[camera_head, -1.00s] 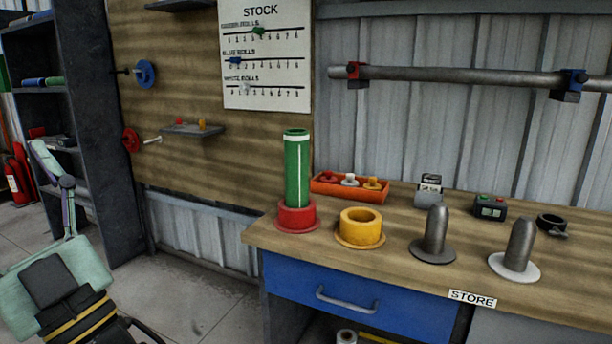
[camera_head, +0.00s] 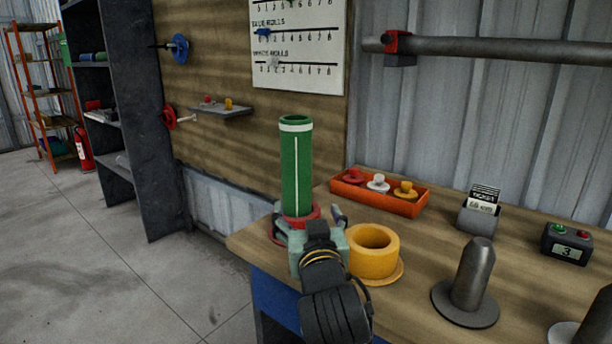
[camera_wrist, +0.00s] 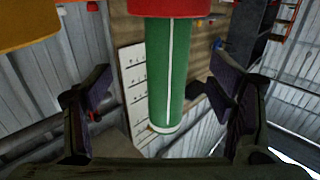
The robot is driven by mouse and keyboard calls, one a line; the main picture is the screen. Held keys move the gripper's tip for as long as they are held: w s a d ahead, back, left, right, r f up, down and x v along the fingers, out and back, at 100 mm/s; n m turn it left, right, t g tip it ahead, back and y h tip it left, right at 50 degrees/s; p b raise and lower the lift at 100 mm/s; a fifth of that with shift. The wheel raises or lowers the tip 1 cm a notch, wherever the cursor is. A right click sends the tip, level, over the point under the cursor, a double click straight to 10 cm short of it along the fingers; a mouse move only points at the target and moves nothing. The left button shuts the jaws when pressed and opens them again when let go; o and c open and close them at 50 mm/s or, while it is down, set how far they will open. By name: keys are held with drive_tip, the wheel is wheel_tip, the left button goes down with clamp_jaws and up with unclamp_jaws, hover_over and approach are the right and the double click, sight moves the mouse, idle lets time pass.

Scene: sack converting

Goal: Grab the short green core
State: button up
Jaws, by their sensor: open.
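The green core (camera_head: 296,165) is an upright tube with a white band near its top and a white line down its side. It stands in a red flanged base (camera_head: 318,214) at the bench's left end. In the wrist view the green core (camera_wrist: 166,70) hangs upside down from the red base (camera_wrist: 175,6). My gripper (camera_head: 310,218) is open and empty, low in front of the core and partly hiding the base. In the wrist view my gripper's fingers (camera_wrist: 160,92) appear on either side of the core, with gaps on both sides.
A yellow ring holder (camera_head: 373,252) stands close to the right of my gripper. Farther right are a grey post (camera_head: 472,275) and a control box (camera_head: 566,243). An orange tray (camera_head: 380,194) with small pegs lies behind. A wall shelf (camera_head: 222,109) is at left.

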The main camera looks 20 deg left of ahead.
sight(298, 190)
drive_tip(key=w+p, duration=0.1)
drive_tip(key=p, duration=0.2)
drive_tip(key=w+a+p, duration=0.1)
drive_tip(key=p, duration=0.2)
drive_tip(key=shift+w+a+r, duration=0.1)
drive_tip(key=shift+a+r, duration=0.1)
drive_tip(key=shift+r, duration=0.15)
drive_tip(key=x, duration=0.2)
drive_tip(key=shift+w+a+f, duration=0.2)
drive_tip(key=shift+w+f, duration=0.05)
drive_tip(key=shift+w, duration=0.1)
drive_tip(key=shift+w+a+r, duration=0.15)
drive_tip(key=shift+w+r, duration=0.05)
drive_tip(key=shift+w, duration=0.05)
drive_tip(key=w+a+p, duration=0.1)
drive_tip(key=w+a+r, duration=0.1)
drive_tip(key=w, duration=0.1)
drive_tip(key=shift+p, duration=0.4)
drive_tip(key=shift+w+a+f, duration=0.15)
drive_tip(key=shift+w+a, duration=0.15)
drive_tip(key=shift+w, duration=0.15)
drive_tip(key=shift+c, duration=0.3)
drive_tip(key=c, duration=1.5)
